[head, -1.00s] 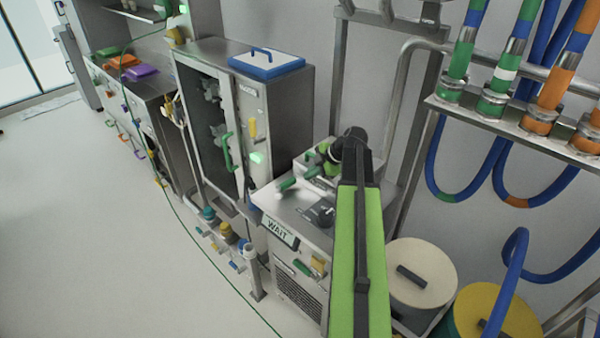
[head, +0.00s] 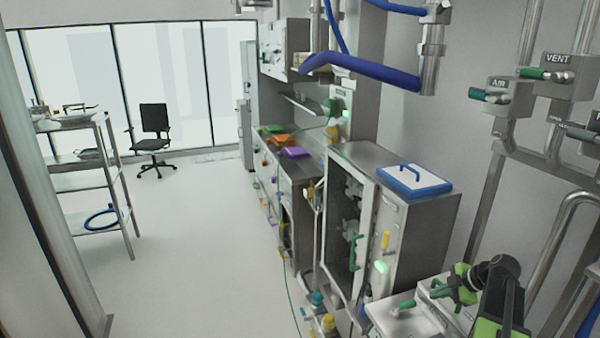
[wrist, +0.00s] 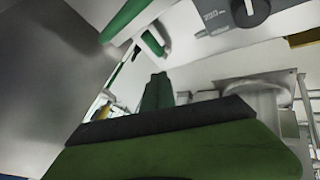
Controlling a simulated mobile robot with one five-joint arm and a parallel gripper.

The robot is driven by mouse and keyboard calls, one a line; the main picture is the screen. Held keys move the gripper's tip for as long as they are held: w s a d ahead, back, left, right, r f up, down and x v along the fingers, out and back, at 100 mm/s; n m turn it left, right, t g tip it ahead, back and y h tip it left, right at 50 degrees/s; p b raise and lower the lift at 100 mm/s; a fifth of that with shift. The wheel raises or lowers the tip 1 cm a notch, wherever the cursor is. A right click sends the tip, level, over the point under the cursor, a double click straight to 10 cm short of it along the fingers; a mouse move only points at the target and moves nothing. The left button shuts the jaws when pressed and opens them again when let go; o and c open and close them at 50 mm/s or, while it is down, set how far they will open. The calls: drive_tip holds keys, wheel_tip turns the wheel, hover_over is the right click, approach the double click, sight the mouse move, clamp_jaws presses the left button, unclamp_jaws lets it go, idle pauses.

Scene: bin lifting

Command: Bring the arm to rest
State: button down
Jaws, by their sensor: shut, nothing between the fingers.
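My arm shows at the lower right of the head view, with a black wrist joint and bright green parts. My gripper (head: 448,289) points left from that joint, low over the top of the steel unit (head: 385,312). It is shut and empty. Its fingertips are small and hard to tell from the green handles there. In the wrist view a dark green finger shape (wrist: 157,92) stands up beyond a black and green edge, with nothing held. Most of my arm lies below the head view's frame.
A steel cabinet (head: 420,222) with a blue-edged white lid (head: 414,181) stands just behind my gripper. Pipes and valves marked VENT (head: 548,74) rise at right. A blue hose (head: 365,70) hangs above. Open floor (head: 190,240) lies left, with a shelf rack (head: 120,185) and a chair (head: 153,120).

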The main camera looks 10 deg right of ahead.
drive_tip(key=w+a+f+n+g+y+b, duration=0.1)
drive_tip(key=w+a+n, duration=0.15)
drive_tip(key=a, duration=0.85)
drive_tip(key=w+a+f+n+g, duration=0.1)
drive_tip(key=w+a, duration=0.3)
drive_tip(key=a, duration=0.8)
drive_tip(key=s+a+f+m+g+h, duration=0.1)
drive_tip(key=s+a+f+g, duration=0.15)
drive_tip(key=a, duration=1.05)
drive_tip(key=s+a+f+m+g+h, duration=0.1)
drive_tip(key=s+a+f+m+h, duration=0.1)
drive_tip(key=s+a+m, duration=0.35)
drive_tip(key=d+m, duration=0.1)
drive_tip(key=m, duration=0.3)
drive_tip(key=s+d+m+h, duration=0.1)
drive_tip(key=d+m, duration=0.1)
drive_tip(key=m, duration=0.2)
drive_tip(key=s+d+m+h, duration=0.1)
drive_tip(key=m, duration=0.3)
drive_tip(key=shift+s+d+f+g+b, duration=0.15)
drive_tip(key=shift+s+d+g+b, duration=0.05)
drive_tip(key=shift+g+b, duration=0.2)
